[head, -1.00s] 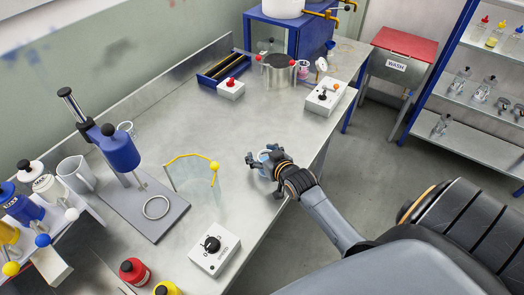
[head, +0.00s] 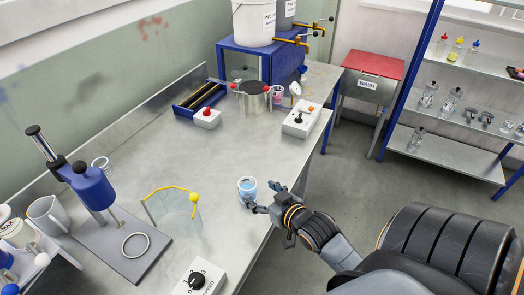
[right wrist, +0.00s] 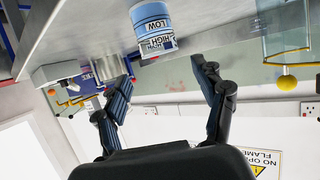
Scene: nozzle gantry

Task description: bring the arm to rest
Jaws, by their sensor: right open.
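My right gripper (head: 268,196) is open and empty at the front edge of the steel bench (head: 185,145). A small cup with a blue band (head: 247,189) stands upright on the bench just left of its fingertips, apart from them as far as I can tell. In the right wrist view the two fingers (right wrist: 160,97) are spread wide with nothing between them. The cup (right wrist: 152,28), marked LOW and HIGH, appears beyond the fingertips, upside down in that view. My left gripper is not in view.
A clear curved shield with a yellow rim (head: 172,212), a blue stirrer on a grey stand (head: 92,187) and a white control box (head: 199,278) stand left of the cup. A metal pot (head: 253,97) and another control box (head: 300,122) are farther back. Floor right of the bench is clear.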

